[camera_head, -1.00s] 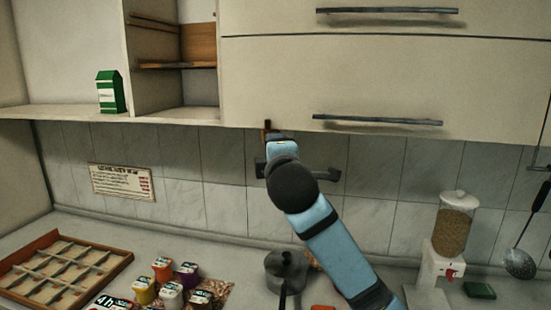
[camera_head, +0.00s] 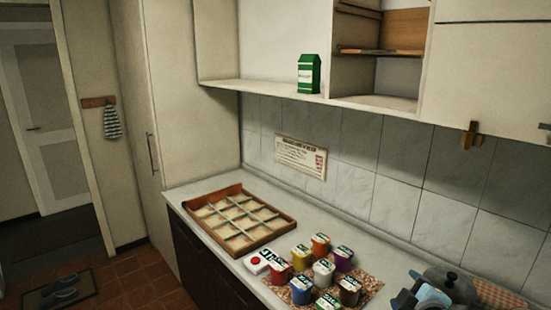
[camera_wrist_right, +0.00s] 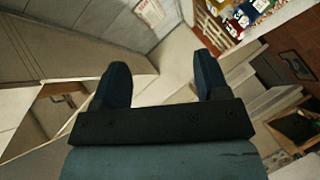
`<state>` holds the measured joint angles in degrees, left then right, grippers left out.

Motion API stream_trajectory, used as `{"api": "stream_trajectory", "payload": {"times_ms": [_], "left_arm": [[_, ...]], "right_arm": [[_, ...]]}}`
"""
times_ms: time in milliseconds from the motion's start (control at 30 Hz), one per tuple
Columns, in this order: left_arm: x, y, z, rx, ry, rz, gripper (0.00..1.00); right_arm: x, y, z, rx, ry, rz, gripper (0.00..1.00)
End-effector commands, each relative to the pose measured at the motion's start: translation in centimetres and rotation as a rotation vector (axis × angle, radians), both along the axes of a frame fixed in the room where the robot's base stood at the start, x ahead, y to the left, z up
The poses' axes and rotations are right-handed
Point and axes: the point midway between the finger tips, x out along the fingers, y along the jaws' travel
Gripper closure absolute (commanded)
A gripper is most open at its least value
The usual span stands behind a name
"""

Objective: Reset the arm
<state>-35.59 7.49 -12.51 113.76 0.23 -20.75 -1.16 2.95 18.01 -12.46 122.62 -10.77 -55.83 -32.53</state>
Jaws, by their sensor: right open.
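My right gripper (camera_wrist_right: 160,72) is open in the wrist view, its two dark blue fingers apart with nothing between them. In the head view a light blue and dark part of my right arm (camera_head: 431,296) shows at the bottom right, in front of a grey lidded pot (camera_head: 452,282). My left gripper is not in view.
On the counter stand a wooden divided tray (camera_head: 262,249) and several colored lidded jars (camera_head: 323,271) on a patterned mat. A green carton (camera_head: 308,75) stands on the shelf (camera_head: 265,90). A wall sign (camera_head: 300,157) hangs below it. Floor at left is mostly clear.

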Motion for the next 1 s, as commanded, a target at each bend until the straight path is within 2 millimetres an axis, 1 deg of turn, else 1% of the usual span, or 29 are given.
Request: {"api": "stream_trajectory", "payload": {"times_ms": [33, 67, 100, 167, 200, 267, 300, 367, 400, 500, 600, 633, 700, 1000], "left_arm": [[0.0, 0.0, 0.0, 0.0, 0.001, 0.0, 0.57], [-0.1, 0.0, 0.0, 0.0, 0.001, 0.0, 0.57], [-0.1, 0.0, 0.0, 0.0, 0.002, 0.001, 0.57], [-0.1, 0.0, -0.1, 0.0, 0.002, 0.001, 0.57], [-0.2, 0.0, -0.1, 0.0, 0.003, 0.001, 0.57], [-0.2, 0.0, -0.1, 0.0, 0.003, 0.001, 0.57], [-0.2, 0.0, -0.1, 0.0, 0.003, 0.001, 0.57], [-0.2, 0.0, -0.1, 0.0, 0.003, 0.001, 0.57], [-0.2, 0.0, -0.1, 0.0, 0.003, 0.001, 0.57], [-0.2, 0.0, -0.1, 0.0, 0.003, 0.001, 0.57], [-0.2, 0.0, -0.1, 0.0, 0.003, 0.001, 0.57], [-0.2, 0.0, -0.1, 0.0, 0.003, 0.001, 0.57], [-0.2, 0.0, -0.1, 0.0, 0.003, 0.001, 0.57], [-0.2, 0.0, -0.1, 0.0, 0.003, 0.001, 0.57]], "right_arm": [[-1.8, 1.1, -4.2, 0.087, 0.046, 0.012, 0.32], [-2.7, 1.7, -6.1, 0.14, 0.064, 0.016, 0.32], [-4.2, 2.5, -8.8, 0.212, 0.09, 0.018, 0.32], [-6.7, 3.6, -12.5, 0.323, 0.128, 0.014, 0.32], [-8.5, 4.4, -14.9, 0.399, 0.155, 0.007, 0.32], [-11.5, 5.5, -18.1, 0.509, 0.193, -0.012, 0.32], [-13.5, 6.1, -20.0, 0.582, 0.214, -0.029, 0.32], [-16.4, 6.9, -22.4, 0.679, 0.244, -0.057, 0.32], [-18.2, 7.4, -23.7, 0.736, 0.262, -0.077, 0.32], [-21.7, 8.3, -26.0, 0.849, 0.291, -0.121, 0.32], [-23.9, 8.8, -27.2, 0.915, 0.305, -0.151, 0.32], [-24.3, 8.9, -27.4, 0.927, 0.308, -0.158, 0.32], [-24.7, 9.0, -27.6, 0.942, 0.31, -0.164, 0.32], [-24.7, 9.0, -27.6, 0.942, 0.31, -0.164, 0.32]]}}
